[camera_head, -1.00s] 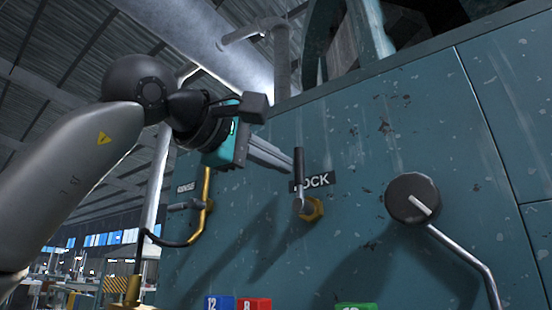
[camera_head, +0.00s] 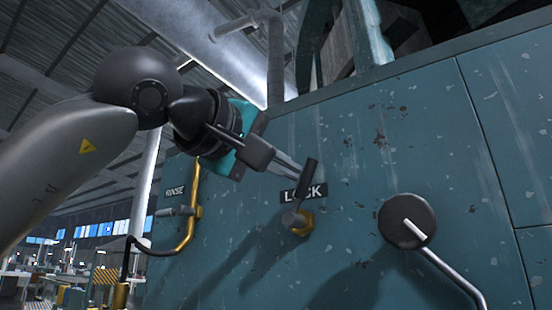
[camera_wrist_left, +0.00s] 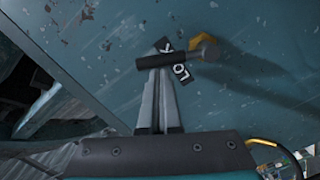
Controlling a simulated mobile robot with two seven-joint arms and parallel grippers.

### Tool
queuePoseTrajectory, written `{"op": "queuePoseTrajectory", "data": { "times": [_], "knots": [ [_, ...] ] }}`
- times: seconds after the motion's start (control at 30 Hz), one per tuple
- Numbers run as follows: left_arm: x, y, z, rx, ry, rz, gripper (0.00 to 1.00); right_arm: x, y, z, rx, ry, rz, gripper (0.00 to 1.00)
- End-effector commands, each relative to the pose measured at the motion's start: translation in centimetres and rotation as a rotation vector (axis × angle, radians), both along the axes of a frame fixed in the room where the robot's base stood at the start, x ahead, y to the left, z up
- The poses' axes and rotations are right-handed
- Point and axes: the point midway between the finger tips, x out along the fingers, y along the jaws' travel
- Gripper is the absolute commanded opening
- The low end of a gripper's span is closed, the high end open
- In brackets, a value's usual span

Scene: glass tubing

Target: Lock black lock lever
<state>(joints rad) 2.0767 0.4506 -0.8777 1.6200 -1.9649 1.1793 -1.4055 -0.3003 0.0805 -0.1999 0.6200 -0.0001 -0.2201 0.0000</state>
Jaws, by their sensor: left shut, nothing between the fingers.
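The black lock lever (camera_head: 309,172) is on the teal panel (camera_head: 350,150), partly over the LOCK label (camera_head: 290,195). Its black handle leans up and to the right from a grey pivot end at a brass fitting (camera_head: 304,224). My left gripper (camera_head: 297,175) is shut and empty, its fingertips at the left side of the handle. In the left wrist view the handle (camera_wrist_left: 180,58) crosses in front of the shut fingertips. They look to be touching, but I cannot tell for sure. My right gripper is not in view.
A round black knob (camera_head: 407,221) with a bent metal rod is to the right on the panel. A RINSE lever (camera_head: 176,211) and brass pipe (camera_head: 190,225) are to the left. The panel between the lock lever and the knob is clear.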

Motion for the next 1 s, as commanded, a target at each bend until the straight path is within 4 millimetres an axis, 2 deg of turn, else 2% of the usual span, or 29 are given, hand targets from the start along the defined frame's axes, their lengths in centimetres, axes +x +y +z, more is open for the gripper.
{"op": "queuePoseTrajectory", "data": {
  "times": [0.1, 0.5, 1.0],
  "knots": [
    [-0.5, -0.7, 0.0, 0.094, -0.070, -0.002, 0.00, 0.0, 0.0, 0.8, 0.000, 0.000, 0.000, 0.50],
    [-1.9, -2.5, -1.3, 0.402, -0.293, -0.002, 0.00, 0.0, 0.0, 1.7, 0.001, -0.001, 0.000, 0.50],
    [-2.9, -3.9, -3.6, 0.742, -0.539, -0.002, 0.00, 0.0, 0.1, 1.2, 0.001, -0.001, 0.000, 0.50]
  ]
}}
